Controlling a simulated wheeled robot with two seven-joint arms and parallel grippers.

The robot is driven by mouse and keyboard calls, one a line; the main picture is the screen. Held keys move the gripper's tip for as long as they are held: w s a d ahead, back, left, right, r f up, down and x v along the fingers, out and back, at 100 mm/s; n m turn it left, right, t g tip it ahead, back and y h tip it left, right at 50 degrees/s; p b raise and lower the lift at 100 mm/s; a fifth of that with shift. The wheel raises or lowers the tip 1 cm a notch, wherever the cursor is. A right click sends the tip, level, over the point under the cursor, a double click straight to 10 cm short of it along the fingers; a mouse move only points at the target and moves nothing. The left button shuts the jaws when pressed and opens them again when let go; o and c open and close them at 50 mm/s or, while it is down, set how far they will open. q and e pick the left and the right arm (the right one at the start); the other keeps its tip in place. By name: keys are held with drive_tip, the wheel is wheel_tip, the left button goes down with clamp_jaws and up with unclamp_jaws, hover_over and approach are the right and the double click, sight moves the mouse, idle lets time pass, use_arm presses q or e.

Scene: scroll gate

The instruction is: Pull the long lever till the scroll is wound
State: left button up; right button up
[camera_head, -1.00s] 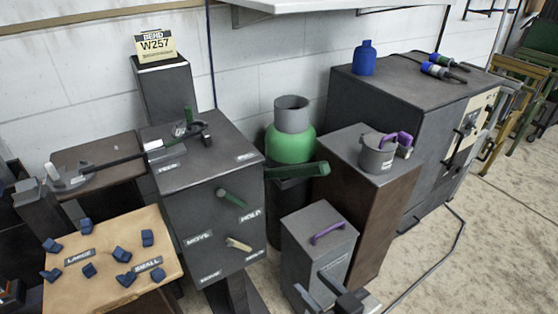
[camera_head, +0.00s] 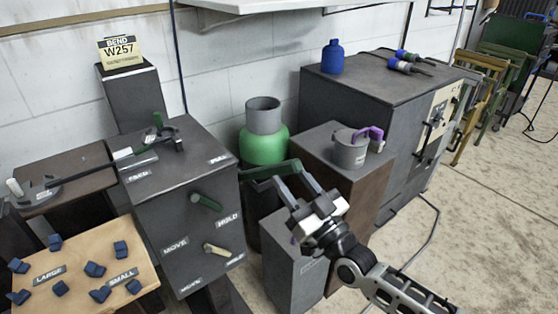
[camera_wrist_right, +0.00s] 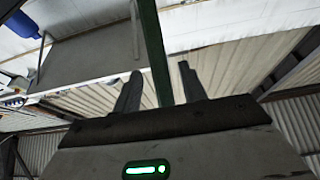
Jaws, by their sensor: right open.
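A long green lever bar (camera_head: 264,173) sticks out to the right from the dark box with FREE, HOLD and MOVE labels (camera_head: 185,215). My right gripper (camera_head: 291,178) is open at the bar's outer end, its fingers pointing up and left. In the right wrist view the green bar (camera_wrist_right: 153,45) runs between the two open fingers (camera_wrist_right: 160,85). I cannot tell whether either finger touches it. A short green lever (camera_head: 206,202) and a cream lever (camera_head: 215,250) are on the box front. I cannot make out a scroll. My left gripper is not in view.
A green canister (camera_head: 263,147) stands behind the bar. A brown-sided pedestal with a grey mug (camera_head: 350,152) and a grey box (camera_head: 290,265) stand close to my right arm. A tan board with blue blocks (camera_head: 75,270) is at lower left. Open floor lies right.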

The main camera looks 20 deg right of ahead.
sight(279, 163)
drive_tip(key=x, duration=0.5)
clamp_jaws()
